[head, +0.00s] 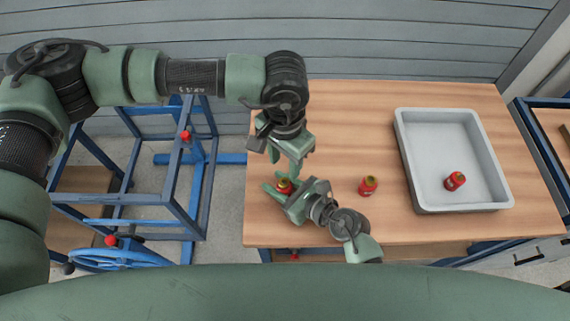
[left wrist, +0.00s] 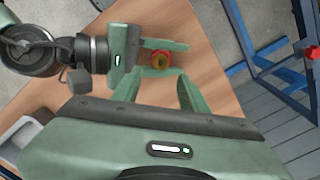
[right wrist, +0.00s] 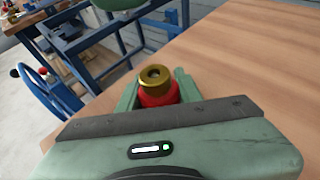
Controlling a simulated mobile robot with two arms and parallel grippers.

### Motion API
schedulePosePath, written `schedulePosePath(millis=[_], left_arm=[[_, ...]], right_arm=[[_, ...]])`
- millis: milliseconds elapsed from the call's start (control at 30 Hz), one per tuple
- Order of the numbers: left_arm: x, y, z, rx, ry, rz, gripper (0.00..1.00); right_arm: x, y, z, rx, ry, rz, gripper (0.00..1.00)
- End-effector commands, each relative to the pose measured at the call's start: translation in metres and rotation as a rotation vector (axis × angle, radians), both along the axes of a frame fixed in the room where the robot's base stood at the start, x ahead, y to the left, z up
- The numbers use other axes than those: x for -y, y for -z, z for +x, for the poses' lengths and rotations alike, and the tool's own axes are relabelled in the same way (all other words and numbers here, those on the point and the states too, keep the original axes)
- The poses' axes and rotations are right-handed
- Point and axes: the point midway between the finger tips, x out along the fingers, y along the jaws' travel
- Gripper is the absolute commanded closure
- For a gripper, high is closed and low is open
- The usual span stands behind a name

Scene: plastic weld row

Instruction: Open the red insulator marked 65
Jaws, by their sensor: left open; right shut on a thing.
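A red insulator (head: 284,187) with a brass-coloured cap is near the left edge of the wooden table. My right gripper (head: 282,185) is shut on its red body; in the right wrist view the insulator (right wrist: 158,95) stands between the fingers, cap (right wrist: 154,76) up and uncovered. My left gripper (head: 284,163) is open and close to that insulator, fingers pointing down towards it. In the left wrist view the insulator (left wrist: 160,61) lies just beyond the open fingertips. A second red insulator (head: 368,186) stands on the table to the right. No number is readable on either.
A grey tray (head: 407,150) on the right of the table (head: 350,110) holds another red insulator (head: 455,181). A blue frame (head: 190,165) with red knobs stands left of the table. The table's back middle is clear.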

Motion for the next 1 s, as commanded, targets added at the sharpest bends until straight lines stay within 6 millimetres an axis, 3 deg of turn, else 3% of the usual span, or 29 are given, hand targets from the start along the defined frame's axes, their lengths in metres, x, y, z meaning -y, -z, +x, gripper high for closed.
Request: schedulePosePath(millis=[167, 600, 1000], left_arm=[[-0.002, 0.006, 0.0, -0.004, 0.03, 0.004, 0.57], [-0.001, 0.067, -0.001, -0.006, 0.028, 0.001, 0.57], [-0.001, 0.077, -0.001, -0.004, 0.029, 0.001, 0.57]], right_arm=[[0.0, 0.0, 0.0, 0.0, 0.0, 0.0, 1.0], [0.0, 0.0, 0.0, 0.0, 0.001, 0.0, 1.0], [0.0, 0.0, 0.0, 0.0, 0.0, 0.0, 1.0]])
